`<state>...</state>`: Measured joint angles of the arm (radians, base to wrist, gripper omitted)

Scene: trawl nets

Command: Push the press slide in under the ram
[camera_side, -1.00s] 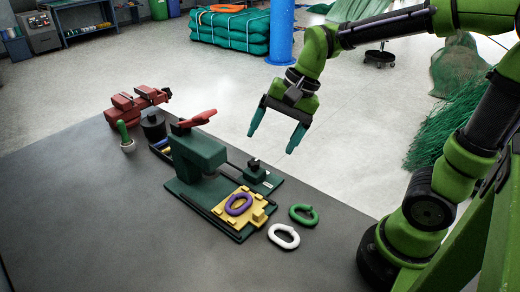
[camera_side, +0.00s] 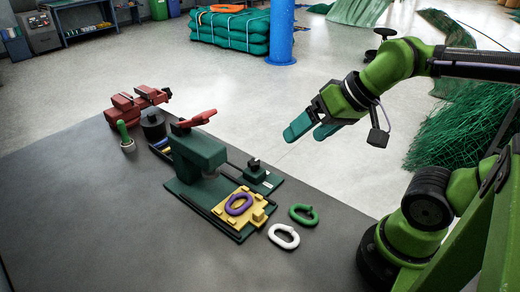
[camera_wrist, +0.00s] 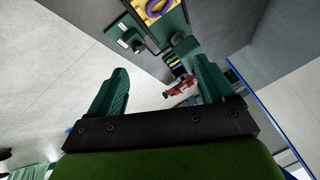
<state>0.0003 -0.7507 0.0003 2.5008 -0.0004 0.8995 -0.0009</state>
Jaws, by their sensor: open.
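The dark green press (camera_side: 200,152) stands on the dark table, with a red lever (camera_side: 197,119) on top. Its yellow slide (camera_side: 258,216) sits out at the front of the base, clear of the ram, and carries a purple link (camera_side: 239,204). The ram's underside is hidden by the press head. My gripper (camera_side: 304,131), with teal fingers, is open and empty in the air, to the right of and above the press, touching nothing. In the wrist view my open fingers (camera_wrist: 160,95) frame the view; part of the yellow slide (camera_wrist: 170,8) and purple link show at the top.
A green link (camera_side: 304,214) and a white link (camera_side: 284,236) lie on the table right of the slide.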

